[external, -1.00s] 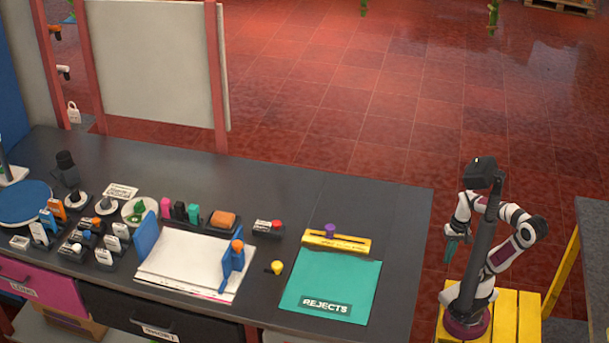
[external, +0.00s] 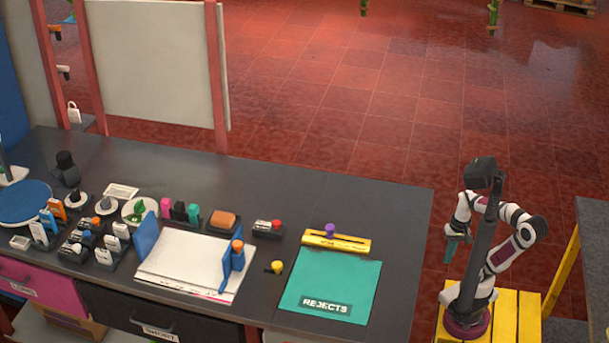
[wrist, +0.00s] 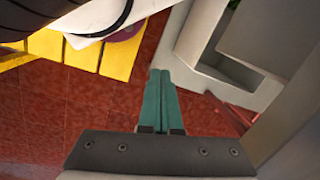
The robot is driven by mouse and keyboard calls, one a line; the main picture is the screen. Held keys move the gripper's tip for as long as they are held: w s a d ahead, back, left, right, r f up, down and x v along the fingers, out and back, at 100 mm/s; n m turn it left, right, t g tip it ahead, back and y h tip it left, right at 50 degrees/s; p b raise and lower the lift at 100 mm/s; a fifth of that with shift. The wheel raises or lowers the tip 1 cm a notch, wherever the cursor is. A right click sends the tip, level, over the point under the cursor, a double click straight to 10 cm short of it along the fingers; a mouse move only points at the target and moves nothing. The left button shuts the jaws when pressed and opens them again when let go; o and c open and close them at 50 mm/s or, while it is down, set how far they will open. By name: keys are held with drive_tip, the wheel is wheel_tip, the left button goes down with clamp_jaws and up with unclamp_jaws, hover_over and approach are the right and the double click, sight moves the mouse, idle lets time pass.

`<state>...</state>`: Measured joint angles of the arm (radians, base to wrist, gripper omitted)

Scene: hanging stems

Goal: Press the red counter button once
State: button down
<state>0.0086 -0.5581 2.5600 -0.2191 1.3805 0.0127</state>
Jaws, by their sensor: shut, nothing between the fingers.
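The red counter button (external: 276,225) sits on a small dark labelled block (external: 267,229) on the dark bench, behind the white paper pad and left of the yellow bar. My gripper (external: 449,254) hangs beyond the bench's right edge, far from the button. In the wrist view my gripper (wrist: 160,73) shows its two teal fingers pressed together with nothing between them. The button is not visible in the wrist view.
A teal rejects mat (external: 330,285), a yellow bar with a purple knob (external: 330,230), a yellow knob (external: 276,267) and blue upright guides (external: 233,265) stand near the button. Open floor lies behind the bench (external: 390,210).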

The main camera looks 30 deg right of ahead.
idle(0.4)
drive_tip(key=w+d+r+n+t+h, duration=0.2)
drive_tip(key=w+d+r, duration=0.3)
drive_tip(key=w, duration=0.3)
drive_tip(key=w+d+r+n+t+h, duration=0.1)
drive_tip(key=w+d+r+n+t, duration=0.25)
drive_tip(key=w, duration=0.45)
drive_tip(key=w+d+r+n+t+h, duration=0.2)
drive_tip(key=w+d+r, duration=0.35)
drive_tip(key=w, duration=0.25)
drive_tip(key=w+a+r+n+t, duration=0.1)
drive_tip(key=w+a+r, duration=0.15)
drive_tip(key=w, duration=0.25)
drive_tip(key=w+a+r+n+y, duration=0.2)
drive_tip(key=w+a+r+y, duration=0.15)
drive_tip(key=a, duration=0.95)
drive_tip(key=w+a+r+n+y, duration=0.1)
drive_tip(key=w+a+r+y, duration=0.2)
drive_tip(key=a, duration=1)
drive_tip(key=s+a+r+n+g+y, duration=0.1)
drive_tip(key=s+a, duration=0.5)
drive_tip(key=a, duration=0.7)
drive_tip(key=s+a+r+n+g+y, duration=0.1)
drive_tip(key=s+a, duration=0.4)
drive_tip(key=a, duration=0.7)
wheel_tip(320, 180, up, 2)
drive_tip(key=shift+s+a+r+n+y, duration=0.2)
drive_tip(key=shift+s+a+n+y, duration=0.25)
drive_tip(key=shift+y, duration=0.3)
drive_tip(key=shift+w, duration=0.1)
